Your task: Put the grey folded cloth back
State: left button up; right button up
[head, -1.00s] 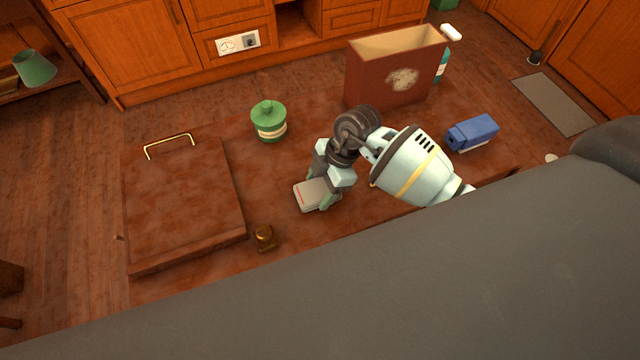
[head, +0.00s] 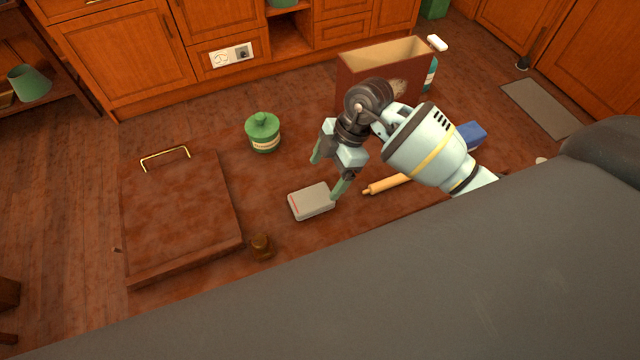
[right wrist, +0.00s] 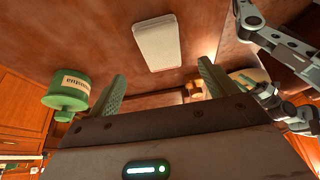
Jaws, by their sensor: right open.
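The grey folded cloth (head: 311,201) is a flat, light block with a small red mark at its left edge. It lies on the brown, mottled table surface, right of the brass-handled slab. My right gripper (head: 327,174) is open and empty, just behind and above the cloth, with one fingertip close to its right edge in the picture. In the right wrist view the cloth (right wrist: 158,43) shows pale and whole beyond the two spread green fingers (right wrist: 160,88). My left gripper is not seen in the head view.
A brown slab with a brass handle (head: 180,215) lies left, a small brass object (head: 261,247) near its corner. A green canister (head: 263,135) stands behind. A maroon open box (head: 360,75), a rolling pin (head: 388,184) and a blue carton (head: 472,134) are right.

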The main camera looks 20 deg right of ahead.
jog(key=v, duration=0.3)
jog(key=shift+r, duration=0.15)
jog(key=shift+s, duration=0.1)
